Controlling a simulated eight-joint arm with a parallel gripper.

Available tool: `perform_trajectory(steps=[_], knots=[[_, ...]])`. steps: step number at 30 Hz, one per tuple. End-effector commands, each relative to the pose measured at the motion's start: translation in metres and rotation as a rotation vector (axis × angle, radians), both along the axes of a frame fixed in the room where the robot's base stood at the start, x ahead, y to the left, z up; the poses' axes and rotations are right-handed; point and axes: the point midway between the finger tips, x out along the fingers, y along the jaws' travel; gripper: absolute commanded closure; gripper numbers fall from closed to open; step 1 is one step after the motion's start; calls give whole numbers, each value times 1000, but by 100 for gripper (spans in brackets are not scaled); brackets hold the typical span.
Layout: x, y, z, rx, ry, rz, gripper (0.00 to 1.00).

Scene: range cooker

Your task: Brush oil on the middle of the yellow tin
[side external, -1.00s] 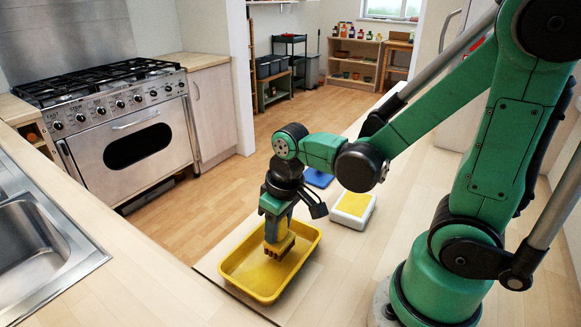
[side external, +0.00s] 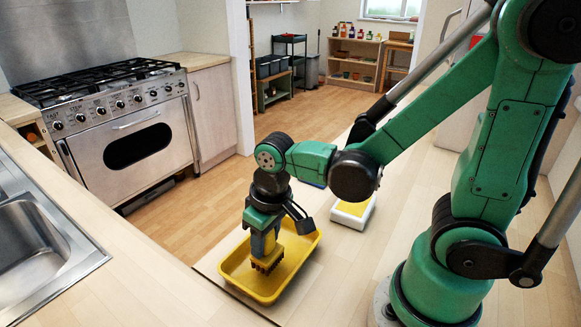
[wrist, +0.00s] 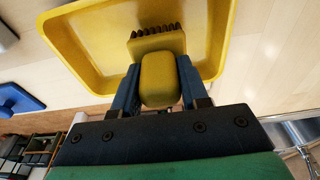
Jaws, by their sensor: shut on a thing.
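The yellow tin (side external: 307,268) is a rectangular tray with raised walls on the counter, and it fills the upper part of the wrist view (wrist: 97,60). I cannot tell whether the bristles touch the floor.
A white container with a yellow top (side external: 352,211) stands behind and right of the tin. A blue object (wrist: 15,99) shows at the left of the wrist view. The sink (side external: 35,250) is at far left, and the counter between is clear.

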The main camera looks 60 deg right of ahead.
Motion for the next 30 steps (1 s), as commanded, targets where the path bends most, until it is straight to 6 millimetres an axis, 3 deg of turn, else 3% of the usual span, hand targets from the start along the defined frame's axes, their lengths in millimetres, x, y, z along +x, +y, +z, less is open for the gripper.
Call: perform_trajectory(steps=[9,30], knots=[[0,29,0,-1,0,4,100],[0,-38,0,0,0,-5,100]])
